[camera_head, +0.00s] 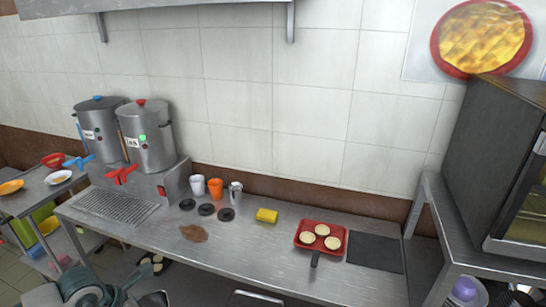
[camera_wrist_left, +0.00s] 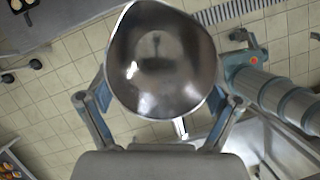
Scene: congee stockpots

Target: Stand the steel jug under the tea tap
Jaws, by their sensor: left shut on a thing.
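The steel jug (camera_wrist_left: 165,50) fills the upper middle of the left wrist view, its open mouth facing the camera and its inside looking empty. My left gripper (camera_wrist_left: 160,98) is shut on it, a finger on each side. In the head view, two steel urns stand at the back left. The left urn (camera_head: 92,118) has a blue tap (camera_head: 78,161). A slotted drip tray (camera_head: 112,207) lies below the taps.
A white cup (camera_head: 198,187), an orange cup (camera_head: 215,188) and a steel cup (camera_head: 235,194) stand right of the urns, near dark discs. The drip tray is clear.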

